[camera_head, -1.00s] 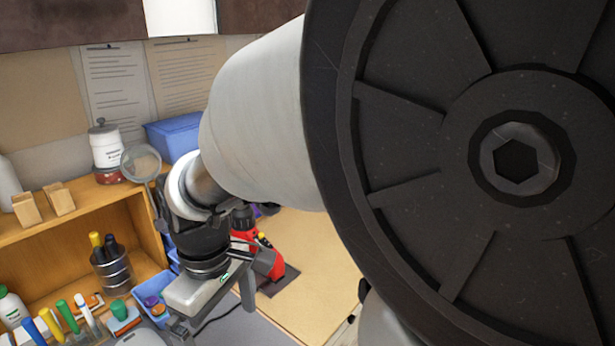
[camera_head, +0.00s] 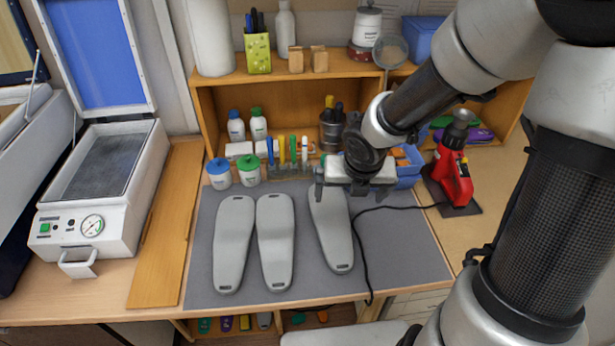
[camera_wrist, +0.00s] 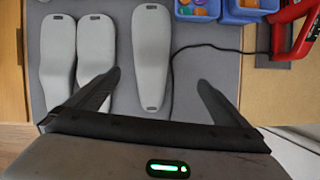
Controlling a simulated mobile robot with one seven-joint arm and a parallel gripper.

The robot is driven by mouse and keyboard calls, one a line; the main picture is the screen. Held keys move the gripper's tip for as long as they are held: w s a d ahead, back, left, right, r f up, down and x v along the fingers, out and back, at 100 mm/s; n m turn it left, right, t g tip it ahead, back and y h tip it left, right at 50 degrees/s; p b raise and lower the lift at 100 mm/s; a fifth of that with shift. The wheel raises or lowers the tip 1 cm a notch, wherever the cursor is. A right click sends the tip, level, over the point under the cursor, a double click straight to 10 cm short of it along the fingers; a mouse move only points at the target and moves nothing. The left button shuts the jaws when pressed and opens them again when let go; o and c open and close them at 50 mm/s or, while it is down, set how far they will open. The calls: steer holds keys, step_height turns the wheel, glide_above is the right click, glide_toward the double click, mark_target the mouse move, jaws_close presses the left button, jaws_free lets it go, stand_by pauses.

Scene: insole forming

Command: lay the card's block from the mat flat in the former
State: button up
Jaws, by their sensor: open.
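Three grey sole-shaped blocks lie flat on the dark grey mat (camera_head: 400,262): a left block (camera_head: 234,243), a middle block (camera_head: 275,242) and a right block (camera_head: 334,240), set apart from them. The wrist view also shows the left (camera_wrist: 57,60), middle (camera_wrist: 95,50) and right block (camera_wrist: 152,60). My gripper (camera_head: 350,192) is open and empty above the far end of the right block, partly covering it. In the wrist view its fingers (camera_wrist: 158,80) stand wide apart. The former (camera_head: 105,165), a white machine with a raised blue lid and an empty dark bed, stands left. I cannot make out the card.
Paint jars (camera_head: 220,172), pens and a wooden shelf (camera_head: 205,100) line the back. A red tool (camera_head: 453,175) stands right, its black cable crossing the mat. A wooden board (camera_head: 165,230) lies between former and mat.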

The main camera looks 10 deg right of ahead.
steer(key=a+n, duration=0.1)
steer(key=n, duration=0.1)
steer(key=b, duration=0.4)
glide_above(331, 218)
steer(key=s, duration=0.3)
steer(key=f, duration=0.7)
steer(key=d+f, duration=0.1)
steer(key=f, duration=0.3)
steer(key=shift+w+f, duration=0.15)
steer(key=shift+f, duration=0.15)
steer(key=shift+a+b+x, duration=0.15)
steer(key=shift+b+x, duration=0.35)
steer(key=shift+x, duration=0.4)
steer(key=shift+a+b+x, duration=0.2)
steer(key=shift+b+x, duration=0.35)
steer(key=shift+x, duration=0.3)
steer(key=shift+a+b+x, duration=0.15)
steer(key=shift+b+x, duration=0.35)
steer(key=shift+x, duration=0.4)
steer(key=shift+r, duration=0.1)
steer(key=shift+a+y, duration=0.1)
steer(key=shift+y, duration=0.2)
steer(key=c, duration=2.1)
